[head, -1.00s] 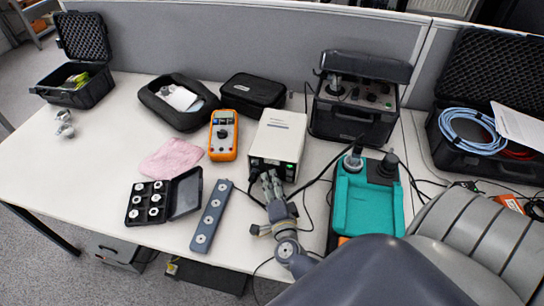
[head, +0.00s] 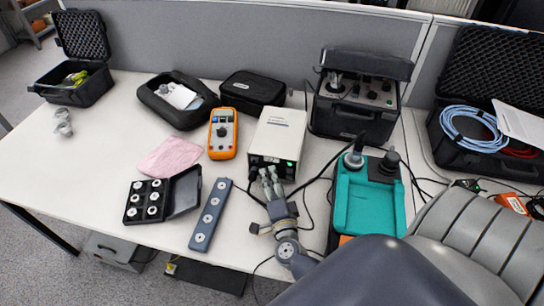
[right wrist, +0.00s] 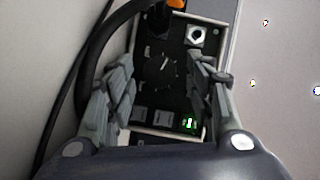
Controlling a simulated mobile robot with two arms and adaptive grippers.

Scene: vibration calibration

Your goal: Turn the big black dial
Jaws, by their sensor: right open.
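The big black dial (right wrist: 158,68) is on the dark front panel of a white-topped instrument box (head: 280,130). It is dim in the right wrist view, and its exact outline is hard to tell from the black panel. My right gripper (head: 270,178) is open in front of that panel. In the right wrist view, its fingers stand at the left and right of the dial, apart from each other with nothing held between them. In the head view the gripper hides part of the panel. My left gripper is not in view.
A green light (right wrist: 189,123) glows on the panel, and a black cable (right wrist: 92,60) runs along its left. An orange multimeter (head: 222,134), a blue-grey bar (head: 208,225) and a teal tray (head: 368,205) stand nearby. The table's left part is mostly clear.

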